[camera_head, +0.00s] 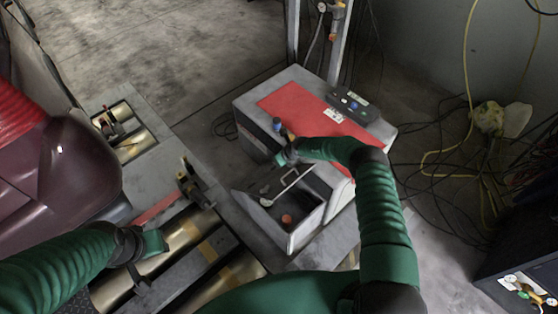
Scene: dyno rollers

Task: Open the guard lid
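The guard lid (262,186) is a dark grey panel with a pale bar handle on the front of a grey machine cabinet (312,239). It stands tilted up, and an open compartment (300,204) with an orange-red round part (286,219) shows beside it. My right gripper (284,157) is at the lid's far upper edge, close to the handle's end. Its fingers are small and partly hidden, so I cannot tell whether they touch or grip the lid. My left gripper (152,244) is over the rollers at lower left, away from the lid; its finger opening is unclear.
The cabinet top has a red panel (325,115) and a black control box (353,107). Metal rollers (180,238) lie at lower left beside a maroon vehicle body (75,165). Cables (445,170) clutter the floor at right. Bare floor lies behind the cabinet.

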